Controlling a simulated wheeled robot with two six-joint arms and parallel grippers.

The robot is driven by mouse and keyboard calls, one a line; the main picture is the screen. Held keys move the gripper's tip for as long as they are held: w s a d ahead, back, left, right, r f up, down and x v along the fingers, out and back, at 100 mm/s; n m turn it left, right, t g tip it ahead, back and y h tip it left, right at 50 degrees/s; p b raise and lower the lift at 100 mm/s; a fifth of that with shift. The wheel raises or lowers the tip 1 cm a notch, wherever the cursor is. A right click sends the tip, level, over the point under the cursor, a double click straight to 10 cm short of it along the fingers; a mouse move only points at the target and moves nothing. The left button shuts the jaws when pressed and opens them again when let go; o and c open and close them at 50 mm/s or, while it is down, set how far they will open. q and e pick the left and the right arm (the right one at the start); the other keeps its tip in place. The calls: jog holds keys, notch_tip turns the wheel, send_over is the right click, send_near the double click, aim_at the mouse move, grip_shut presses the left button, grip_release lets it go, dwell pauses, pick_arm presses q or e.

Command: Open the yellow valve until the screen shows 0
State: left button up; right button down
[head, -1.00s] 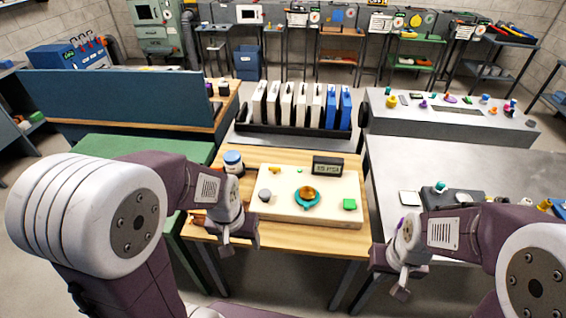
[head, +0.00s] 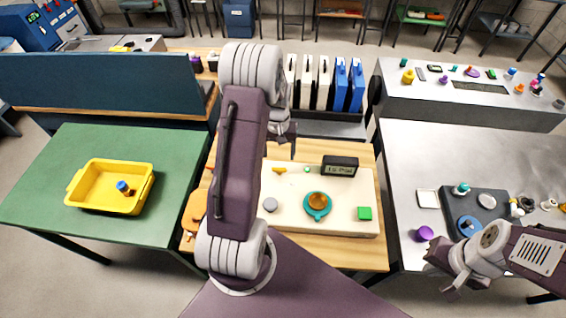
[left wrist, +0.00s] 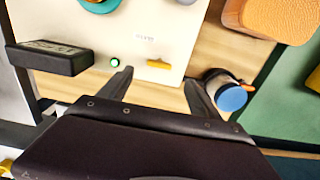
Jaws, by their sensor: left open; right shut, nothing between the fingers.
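A cream panel (head: 345,224) lies on the wooden table. The small yellow valve handle (head: 279,169) is near its back left edge; in the left wrist view the handle (left wrist: 158,63) lies just beyond and between my fingertips, apart from them. The black screen (head: 340,166) stands at the panel's back and seems to read 15 PSI. My left gripper (head: 291,148) is open and empty above the panel's back left; its fingers also show in the left wrist view (left wrist: 160,83). My right gripper (head: 447,284) is shut and empty near the grey table's front edge.
A yellow tray (head: 104,204) sits on the green table.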

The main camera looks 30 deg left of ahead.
aim_at(279, 168)
pick_arm(q)
jog(key=f, duration=0.5)
jog(key=f+p, duration=0.1)
jog(key=f, duration=0.2)
jog(key=shift+w+a+f, duration=0.15)
jog(key=shift+w+a, duration=0.1)
jog(key=shift+w, duration=0.1)
jog(key=shift+s+d+f, duration=0.2)
jog(key=shift+f, duration=0.25)
jog(key=shift+w+a+f, duration=0.1)
jog(key=shift+c, duration=1.2)
jog(key=c, duration=1.1)
jog(key=shift+c, duration=0.2)
pick_arm(e)
jog(key=shift+w+a+r, duration=0.25)
jog(key=shift+w+r, duration=0.15)
jog(key=shift+r, duration=0.15)
